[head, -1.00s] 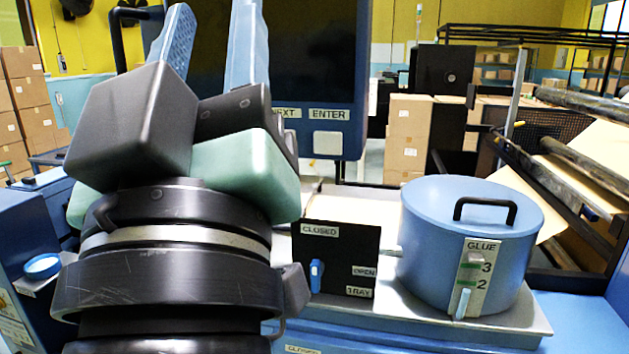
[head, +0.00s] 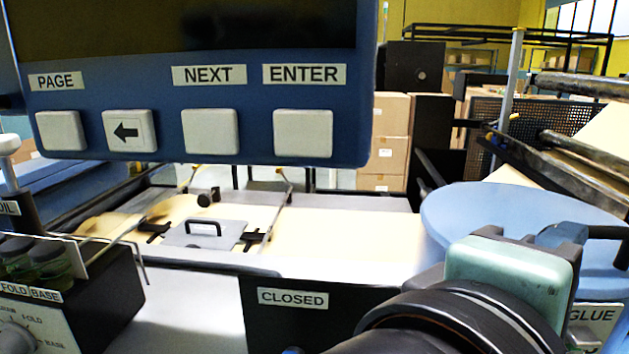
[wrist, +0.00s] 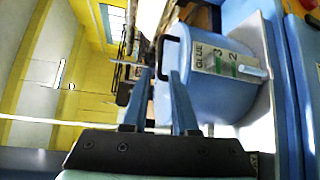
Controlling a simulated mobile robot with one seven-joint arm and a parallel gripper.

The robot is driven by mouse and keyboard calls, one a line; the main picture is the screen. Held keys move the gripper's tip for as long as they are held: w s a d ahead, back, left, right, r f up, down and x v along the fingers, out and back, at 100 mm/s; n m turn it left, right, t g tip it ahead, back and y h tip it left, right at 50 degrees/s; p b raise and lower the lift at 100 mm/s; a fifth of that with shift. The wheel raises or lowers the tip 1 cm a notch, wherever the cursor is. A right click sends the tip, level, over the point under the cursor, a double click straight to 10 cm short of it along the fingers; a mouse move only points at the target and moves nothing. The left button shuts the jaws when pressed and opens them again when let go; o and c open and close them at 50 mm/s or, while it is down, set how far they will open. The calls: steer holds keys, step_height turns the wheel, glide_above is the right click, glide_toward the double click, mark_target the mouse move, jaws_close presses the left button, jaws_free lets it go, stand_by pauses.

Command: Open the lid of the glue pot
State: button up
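The blue glue pot (head: 480,205) stands at the right in the head view, with its lid on. It also shows in the wrist view (wrist: 205,95), lying sideways, with its GLUE label and level marks facing me. The lid's black handle (head: 606,233) is at the right edge of the head view. My gripper (wrist: 161,73) is open, its two blue fingers apart. Its fingertips are close to the lid's handle side; whether they touch the handle is unclear. In the head view my wrist hides the pot's front and most of the fingers.
A blue panel (head: 240,149) with PAGE, NEXT and ENTER buttons hangs at upper left. A black plate labelled CLOSED (head: 310,325) stands left of my wrist. Dark rollers (head: 580,88) with paper are behind the pot. A control box (head: 75,310) stands at lower left.

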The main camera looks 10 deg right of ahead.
steer(key=p+x, duration=0.5)
steer(key=x, duration=0.7)
steer(key=shift+w+d, duration=0.1)
steer(key=shift+d, duration=0.1)
jaws_close()
stand_by(1.0)
